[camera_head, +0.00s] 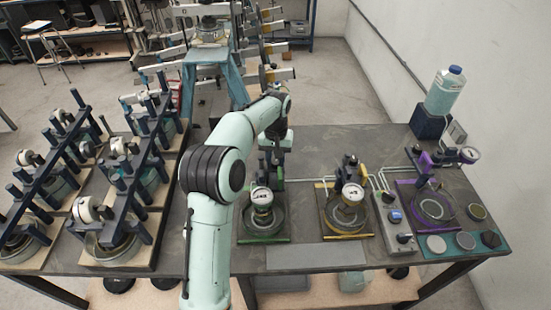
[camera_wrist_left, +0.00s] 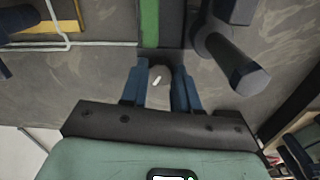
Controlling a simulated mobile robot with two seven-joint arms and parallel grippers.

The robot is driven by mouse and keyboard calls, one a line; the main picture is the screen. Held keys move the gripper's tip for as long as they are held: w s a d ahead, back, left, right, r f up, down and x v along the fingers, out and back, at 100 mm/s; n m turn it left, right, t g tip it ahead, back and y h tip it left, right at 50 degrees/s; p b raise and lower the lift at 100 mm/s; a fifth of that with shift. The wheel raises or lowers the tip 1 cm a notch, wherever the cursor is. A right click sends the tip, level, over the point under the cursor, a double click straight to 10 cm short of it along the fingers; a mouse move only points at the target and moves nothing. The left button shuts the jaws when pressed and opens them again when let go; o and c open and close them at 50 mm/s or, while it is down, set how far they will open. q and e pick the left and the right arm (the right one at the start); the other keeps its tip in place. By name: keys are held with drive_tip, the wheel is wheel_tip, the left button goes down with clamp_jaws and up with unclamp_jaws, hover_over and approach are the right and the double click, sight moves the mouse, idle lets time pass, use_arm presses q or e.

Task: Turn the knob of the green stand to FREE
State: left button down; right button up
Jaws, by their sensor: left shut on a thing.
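The green stand (camera_head: 264,241) is on the dark table, with a round dial gauge (camera_head: 262,196) above its dish. A strip of its green base also shows in the left wrist view (camera_wrist_left: 149,24). My left gripper (camera_wrist_left: 159,86) is shut on the grey knob (camera_wrist_left: 160,73), with a blue finger on either side. A short white mark on the knob's top lies slanted in that view. In the head view, my left gripper (camera_head: 278,178) is at the back of the green stand, and the knob is hidden there. No FREE label is readable. My right gripper is not in view.
A dark post (camera_wrist_left: 230,62) stands close beside my left gripper. A yellow stand (camera_head: 347,236) and a purple stand (camera_head: 432,208) are to the right. Dark lever frames (camera_head: 130,195) fill the left. A bare grey plate (camera_head: 316,258) lies in front.

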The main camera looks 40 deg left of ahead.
sight(276, 162)
use_arm(q)
drive_tip(key=shift+n, duration=1.5)
drive_tip(key=c, duration=1.1)
unclamp_jaws()
drive_tip(key=shift+r, duration=0.2)
wheel_tip(276, 162, up, 13)
